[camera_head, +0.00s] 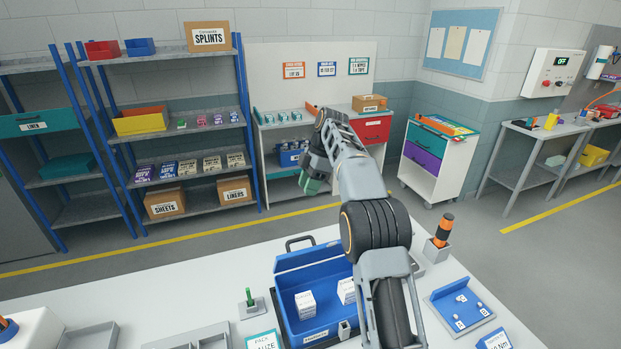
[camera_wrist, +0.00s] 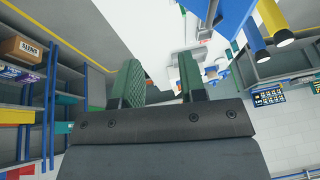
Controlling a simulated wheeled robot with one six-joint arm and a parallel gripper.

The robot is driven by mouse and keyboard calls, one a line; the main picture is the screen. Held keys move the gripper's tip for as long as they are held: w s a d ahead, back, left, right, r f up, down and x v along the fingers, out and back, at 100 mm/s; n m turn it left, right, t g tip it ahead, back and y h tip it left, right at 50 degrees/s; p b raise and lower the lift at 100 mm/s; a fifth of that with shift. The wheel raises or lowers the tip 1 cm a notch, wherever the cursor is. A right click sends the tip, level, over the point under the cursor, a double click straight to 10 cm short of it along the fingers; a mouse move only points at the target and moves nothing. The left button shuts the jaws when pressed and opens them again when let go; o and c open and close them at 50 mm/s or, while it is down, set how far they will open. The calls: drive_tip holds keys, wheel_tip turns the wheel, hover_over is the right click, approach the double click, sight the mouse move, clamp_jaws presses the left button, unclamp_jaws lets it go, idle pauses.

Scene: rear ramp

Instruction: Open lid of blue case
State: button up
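The blue case (camera_head: 310,335) stands on the white table at the front middle. Its lid (camera_head: 308,259) is raised at the back, with a dark handle (camera_head: 299,242) at its top, and the inside shows. Two white boxes (camera_head: 306,304) are in it; my arm partly covers the right one. My gripper (camera_head: 312,185) is up beyond the case, apart from it. In the wrist view its green-padded fingers (camera_wrist: 160,82) stand apart with nothing seen between them. The case cannot be made out clearly in the wrist view.
Grey trays (camera_head: 195,340) and a green-handled tool in a stand (camera_head: 250,300) are left of the case. An orange-handled tool (camera_head: 443,230) and a blue pegged plate (camera_head: 460,306) are on the right. Shelves (camera_head: 165,130) and a drawer cart (camera_head: 432,160) stand beyond the table.

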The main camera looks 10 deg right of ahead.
drive_tip(key=shift+w+d+r, duration=0.2)
drive_tip(key=shift+w+r, duration=0.2)
idle(0.3)
drive_tip(key=s+r+b, duration=0.1)
drive_tip(key=s+r, duration=1.2)
drive_tip(key=s, duration=0.1)
idle(0.4)
